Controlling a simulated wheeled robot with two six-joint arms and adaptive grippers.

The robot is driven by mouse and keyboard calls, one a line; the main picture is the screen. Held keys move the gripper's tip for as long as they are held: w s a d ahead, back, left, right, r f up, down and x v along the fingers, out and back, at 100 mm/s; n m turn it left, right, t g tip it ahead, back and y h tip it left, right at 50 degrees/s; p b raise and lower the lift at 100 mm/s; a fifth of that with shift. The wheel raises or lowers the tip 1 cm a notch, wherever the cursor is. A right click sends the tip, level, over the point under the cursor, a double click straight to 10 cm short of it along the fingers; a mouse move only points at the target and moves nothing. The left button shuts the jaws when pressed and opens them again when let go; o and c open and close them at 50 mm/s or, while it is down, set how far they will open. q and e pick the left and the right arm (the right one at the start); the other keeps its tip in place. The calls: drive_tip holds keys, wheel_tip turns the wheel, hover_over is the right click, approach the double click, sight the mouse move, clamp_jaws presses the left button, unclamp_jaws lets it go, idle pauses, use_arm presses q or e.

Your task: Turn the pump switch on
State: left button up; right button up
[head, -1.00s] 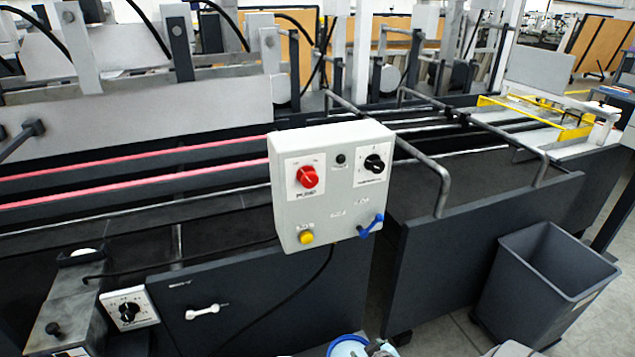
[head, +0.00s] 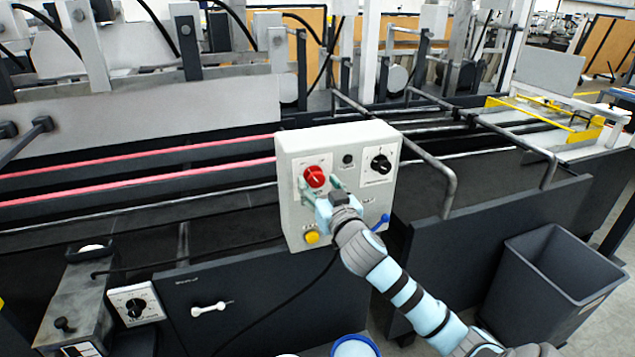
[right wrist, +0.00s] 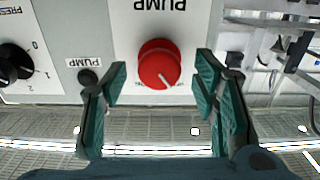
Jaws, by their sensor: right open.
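The pump switch is a red rotary knob (head: 315,176) on the front of a light grey control box (head: 348,140). In the right wrist view the red knob (right wrist: 159,65) sits on a white plate marked PUMP, with a white pointer line on it. My right gripper (head: 320,186) is open in front of the box. In the right wrist view its green-padded fingers (right wrist: 161,80) stand on either side of the knob, with visible gaps. Whether the fingertips reach around the knob in depth is hard to tell. My left gripper is not in view.
A black selector knob (head: 381,163), a yellow button (head: 312,236) and a blue lever (head: 381,222) share the box. A bent grey rail (head: 440,170) stands right of it. A grey bin (head: 555,275) is at lower right. Another black dial (head: 135,307) is at lower left.

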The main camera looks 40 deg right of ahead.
drive_tip(key=shift+w+d, duration=0.2)
drive_tip(key=shift+w, duration=0.3)
drive_tip(key=c, duration=1.2)
drive_tip(key=shift+o, duration=0.2)
drive_tip(key=shift+m, duration=0.4)
drive_tip(key=m+b, duration=0.1)
drive_tip(key=m, duration=0.5)
drive_tip(key=shift+b, duration=0.35)
drive_tip(key=m+b, duration=0.1)
drive_tip(key=m, duration=0.3)
drive_tip(key=shift+m, duration=0.3)
drive_tip(key=shift+m+b, duration=0.45)
drive_tip(key=shift+m, duration=0.85)
